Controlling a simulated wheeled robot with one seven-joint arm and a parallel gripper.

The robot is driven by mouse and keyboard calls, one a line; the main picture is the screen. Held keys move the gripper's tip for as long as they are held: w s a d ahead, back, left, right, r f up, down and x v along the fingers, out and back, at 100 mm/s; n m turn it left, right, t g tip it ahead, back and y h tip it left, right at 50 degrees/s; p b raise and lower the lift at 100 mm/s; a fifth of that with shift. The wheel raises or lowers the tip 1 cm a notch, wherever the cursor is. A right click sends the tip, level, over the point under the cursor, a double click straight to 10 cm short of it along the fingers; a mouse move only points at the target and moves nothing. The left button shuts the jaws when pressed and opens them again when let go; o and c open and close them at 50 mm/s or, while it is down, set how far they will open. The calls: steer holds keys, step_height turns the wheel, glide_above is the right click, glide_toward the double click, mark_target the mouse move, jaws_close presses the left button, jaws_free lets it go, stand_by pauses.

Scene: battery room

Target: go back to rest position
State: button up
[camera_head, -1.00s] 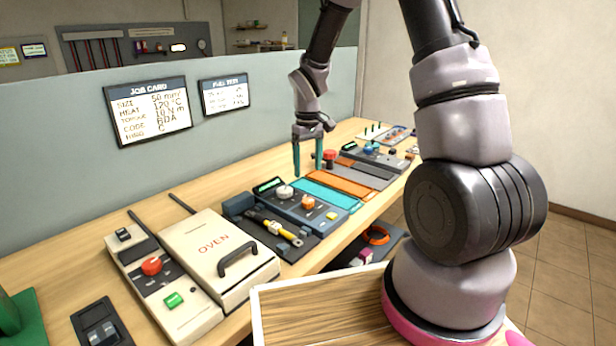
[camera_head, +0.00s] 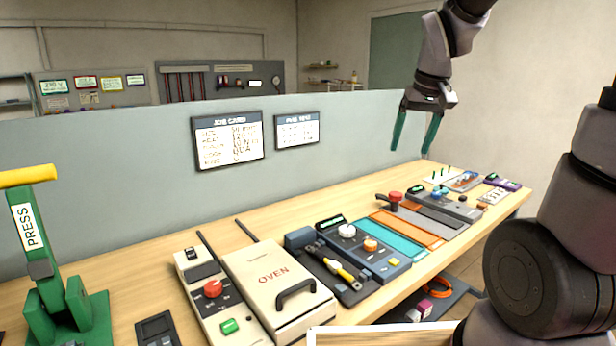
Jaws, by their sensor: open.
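My gripper (camera_head: 412,150) is at the upper right of the head view, pointing down. Its two teal fingers are spread apart with nothing between them. It hangs in the air above the far part of the bench (camera_head: 140,276), in front of the grey partition (camera_head: 80,190). My arm comes down from the top edge, and my thick dark and grey arm joint fills the right side of the view.
On the bench stand a green press (camera_head: 62,280) with a yellow handle, a white oven (camera_head: 262,268), a control panel with knobs (camera_head: 368,256), coloured mats (camera_head: 408,228) and a red-topped device (camera_head: 395,197). The job card (camera_head: 228,142) hangs on the partition. Air around the gripper is clear.

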steer(key=s+r+m+t, duration=0.1)
steer(key=s+r+m, duration=0.1)
steer(key=s+r, duration=0.2)
steer(key=s+d+r+m+t+y, duration=0.1)
steer(key=s+r, duration=0.3)
steer(key=s, duration=0.5)
steer(key=shift+d+m+t, duration=0.15)
steer(key=shift+m+t, duration=0.25)
steer(key=shift+t, duration=0.3)
